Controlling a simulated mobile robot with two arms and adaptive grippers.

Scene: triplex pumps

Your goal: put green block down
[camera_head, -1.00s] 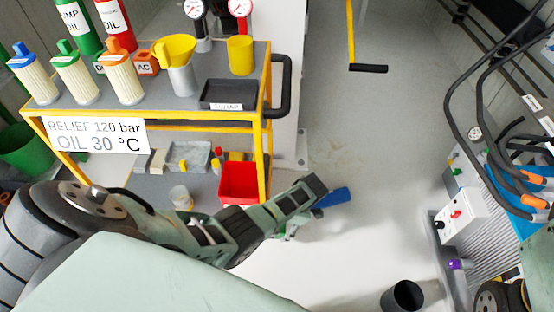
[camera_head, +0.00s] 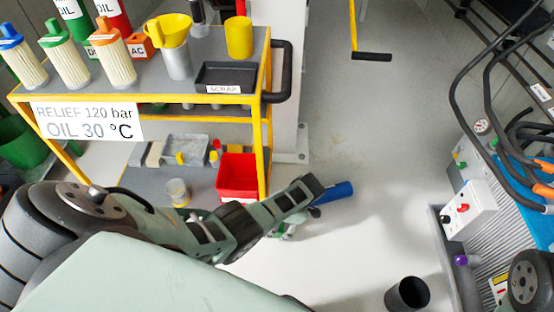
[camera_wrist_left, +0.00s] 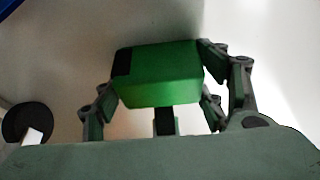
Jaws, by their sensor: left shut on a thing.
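The green block (camera_wrist_left: 158,73) is held between the fingers of my left gripper (camera_wrist_left: 168,88) in the left wrist view. It has a dark patch on its left end. The gripper is shut on it, above a pale surface. In the head view my left gripper (camera_head: 286,230) is mostly hidden behind its own arm, below and right of the cart, and the block cannot be made out there. My right gripper is not in view.
A yellow-framed cart (camera_head: 190,95) carries filters, a funnel and a black scrap tray (camera_head: 226,77); a red bin (camera_head: 238,175) sits on its lower shelf. A blue cylinder (camera_head: 334,193) lies just beyond my left arm. A dark cup (camera_head: 408,293) stands lower right. Pale floor between is clear.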

